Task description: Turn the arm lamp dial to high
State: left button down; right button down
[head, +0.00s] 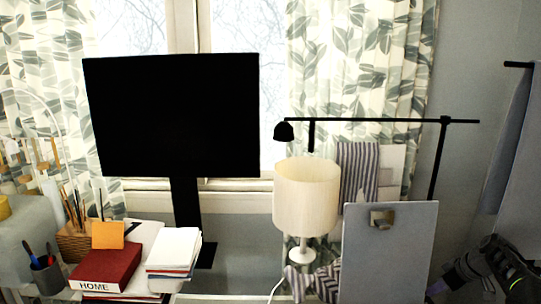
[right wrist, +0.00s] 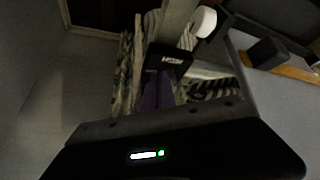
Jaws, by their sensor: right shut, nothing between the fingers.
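The black arm lamp (head: 379,120) stands behind a grey panel, with a long horizontal arm and a small dark head (head: 283,131) at its left end. Its pole (head: 438,160) runs down behind the panel. I cannot make out a dial on it. A small beige plate with a dark block (head: 382,217) is on the grey panel (head: 385,265). My right gripper (head: 437,288) is at the lower right, right of the panel and apart from the lamp arm. It is shut and empty; its purplish fingers show in the right wrist view (right wrist: 158,90). My left gripper is out of view.
A cream table lamp (head: 306,197) stands left of the panel, with striped cloth (head: 357,171) behind it. A black monitor (head: 171,115), red book (head: 107,268), stacked books (head: 174,250) and pen cup (head: 47,275) are at left. Grey cloth (head: 511,140) hangs at far right.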

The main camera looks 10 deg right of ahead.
jog(key=shift+f+b, duration=0.3)
jog(key=shift+f, duration=0.55)
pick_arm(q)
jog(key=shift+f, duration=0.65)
pick_arm(e)
jog(key=shift+w+a+r, duration=0.1)
jog(key=shift+w+a, duration=0.05)
jog(key=shift+w, duration=0.05)
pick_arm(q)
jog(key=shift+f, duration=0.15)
pick_arm(e)
jog(key=shift+a, duration=0.1)
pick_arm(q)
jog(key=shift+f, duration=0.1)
pick_arm(e)
jog(key=shift+s+a+b, duration=0.1)
jog(key=shift+a+b, duration=0.35)
jog(key=shift+b, duration=0.7)
jog(key=shift+s+d, duration=0.1)
jog(key=shift+s, duration=0.15)
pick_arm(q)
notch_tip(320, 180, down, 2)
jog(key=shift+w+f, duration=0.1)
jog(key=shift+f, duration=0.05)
